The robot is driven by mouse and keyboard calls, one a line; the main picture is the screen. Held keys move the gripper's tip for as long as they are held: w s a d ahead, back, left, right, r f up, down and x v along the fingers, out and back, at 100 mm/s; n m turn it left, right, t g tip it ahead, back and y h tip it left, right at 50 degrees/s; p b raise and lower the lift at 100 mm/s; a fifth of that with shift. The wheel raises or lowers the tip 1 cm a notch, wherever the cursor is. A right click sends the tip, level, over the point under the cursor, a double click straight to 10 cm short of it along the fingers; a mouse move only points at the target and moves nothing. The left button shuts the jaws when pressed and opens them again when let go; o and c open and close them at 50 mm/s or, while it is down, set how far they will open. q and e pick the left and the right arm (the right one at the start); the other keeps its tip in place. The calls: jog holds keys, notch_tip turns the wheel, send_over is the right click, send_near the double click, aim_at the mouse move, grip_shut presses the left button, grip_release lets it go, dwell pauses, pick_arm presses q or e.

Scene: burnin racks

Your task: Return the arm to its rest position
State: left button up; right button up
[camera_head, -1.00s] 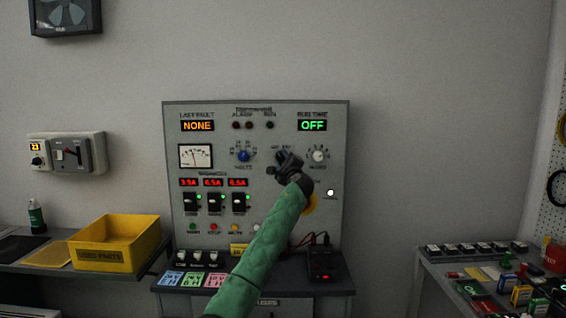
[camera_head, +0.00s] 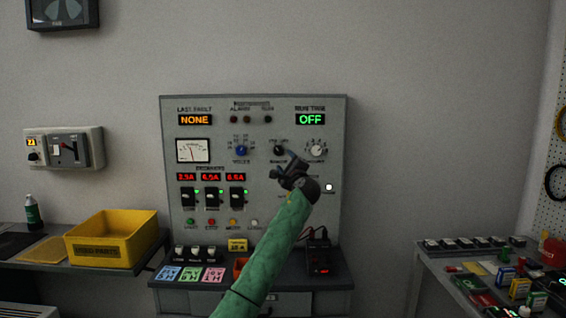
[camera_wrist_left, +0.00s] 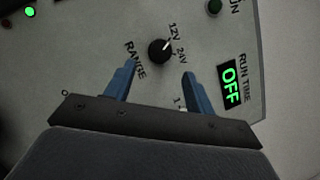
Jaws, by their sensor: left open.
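My left arm, in a green sleeve, reaches up from the bottom of the head view. Its dark gripper (camera_head: 291,167) is in front of the grey control panel (camera_head: 335,225), over its right half. In the left wrist view the two blue fingers (camera_wrist_left: 155,88) are spread apart with nothing between them. The black range knob (camera_wrist_left: 160,50) shows just beyond the fingertips, apart from them, its pointer between 12V and 24V. The knob also shows in the head view (camera_head: 279,150), just up and left of the gripper. My right gripper is not in view.
A yellow parts bin (camera_head: 113,240) stands on the left bench. A black meter (camera_head: 319,255) with leads is on the shelf below the panel, close to my arm. A right bench (camera_head: 425,275) holds several small parts. The wall above the panel is clear.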

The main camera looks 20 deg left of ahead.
pick_arm(q)
jog(key=shift+s+d+f, duration=0.15)
jog(key=shift+s+d, duration=0.15)
jog(key=shift+s, duration=0.25)
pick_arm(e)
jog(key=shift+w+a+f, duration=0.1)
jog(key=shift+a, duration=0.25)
